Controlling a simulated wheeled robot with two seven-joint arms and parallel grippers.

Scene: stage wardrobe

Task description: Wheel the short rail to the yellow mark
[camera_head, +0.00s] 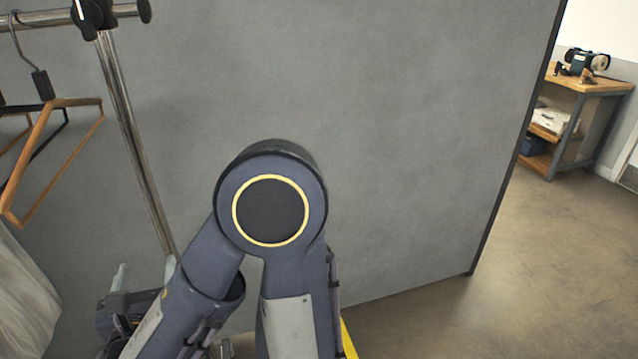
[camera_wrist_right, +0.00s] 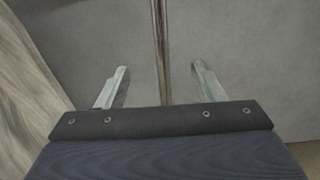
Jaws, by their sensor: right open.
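The short rail shows at the left of the head view, with a chrome upright post (camera_head: 134,148) and a dark-ended top bar (camera_head: 125,11). Its base and wheels are hidden. My right gripper (camera_head: 147,272) is low at the post, partly hidden by its own arm. In the right wrist view the open jaws (camera_wrist_right: 160,78) have the post (camera_wrist_right: 161,45) between the fingers, with clear gaps on both sides. A yellow strip on the floor (camera_head: 348,341), perhaps the yellow mark, shows beside my right arm, mostly hidden. My left gripper is out of view.
Hangers (camera_head: 52,103) and pale cloth (camera_head: 22,300) hang at the left. A large grey panel (camera_head: 420,120) stands behind the post, its edge at the right. Beyond it is open floor (camera_head: 540,260) and a wooden workbench (camera_head: 590,86) with equipment on it.

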